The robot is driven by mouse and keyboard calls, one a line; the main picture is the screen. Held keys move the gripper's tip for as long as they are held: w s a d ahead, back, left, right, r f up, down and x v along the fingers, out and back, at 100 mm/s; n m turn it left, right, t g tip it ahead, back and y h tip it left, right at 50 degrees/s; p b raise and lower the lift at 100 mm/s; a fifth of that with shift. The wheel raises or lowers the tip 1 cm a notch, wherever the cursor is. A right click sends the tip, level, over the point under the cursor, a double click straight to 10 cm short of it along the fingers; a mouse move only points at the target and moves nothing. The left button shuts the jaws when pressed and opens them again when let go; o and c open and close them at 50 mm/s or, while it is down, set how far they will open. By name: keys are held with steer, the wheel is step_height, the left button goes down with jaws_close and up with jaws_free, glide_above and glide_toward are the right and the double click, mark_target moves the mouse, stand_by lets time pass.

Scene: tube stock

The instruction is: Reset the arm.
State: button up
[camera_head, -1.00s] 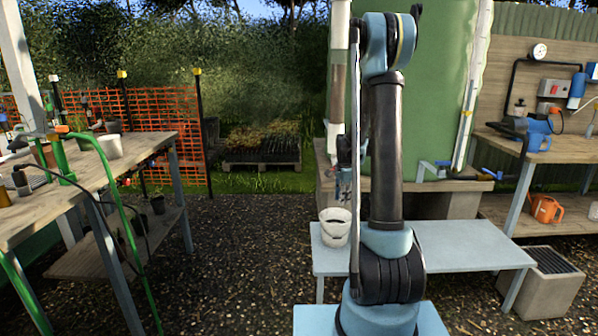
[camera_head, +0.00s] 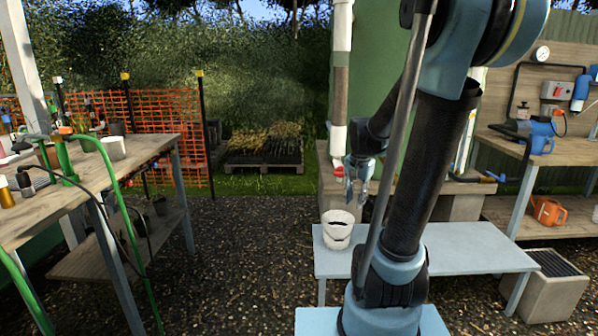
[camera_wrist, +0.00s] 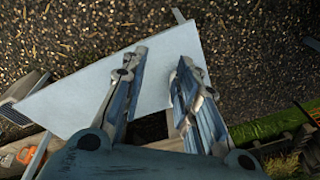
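My gripper (camera_head: 357,194) hangs fingers-down from the end of my arm in the head view, above the pale blue bench (camera_head: 450,245) and just up and to the right of the white bucket (camera_head: 337,243). In the wrist view my gripper (camera_wrist: 162,57) has its two fingers apart with nothing between them. The bench (camera_wrist: 90,98) shows bare below the fingers there. I do not see the bucket in that view. My arm's lower link leans right, with the elbow large at the top of the head view, hiding part of the bench and wall behind.
A wooden table (camera_head: 90,170) with a white pot (camera_head: 113,147) and green hoses stands at left. A workbench (camera_head: 555,158) stands at right, with an orange watering can (camera_head: 547,211) on its lower shelf. Open gravel (camera_head: 240,250) lies between the left table and the bench.

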steer(key=s+f+n, duration=0.2)
steer(key=s+n, duration=0.1)
steer(key=s, duration=0.7)
steer(key=s+f+n, duration=0.3)
steer(key=s+n, duration=0.1)
steer(key=s, duration=0.5)
steer(key=shift+s+n, duration=0.3)
steer(key=shift+s, duration=0.1)
steer(key=shift+f, duration=0.1)
steer(key=shift+w+f, duration=0.25)
steer(key=shift+w, duration=0.25)
steer(key=shift+o, duration=0.6)
steer(key=shift+s, duration=0.2)
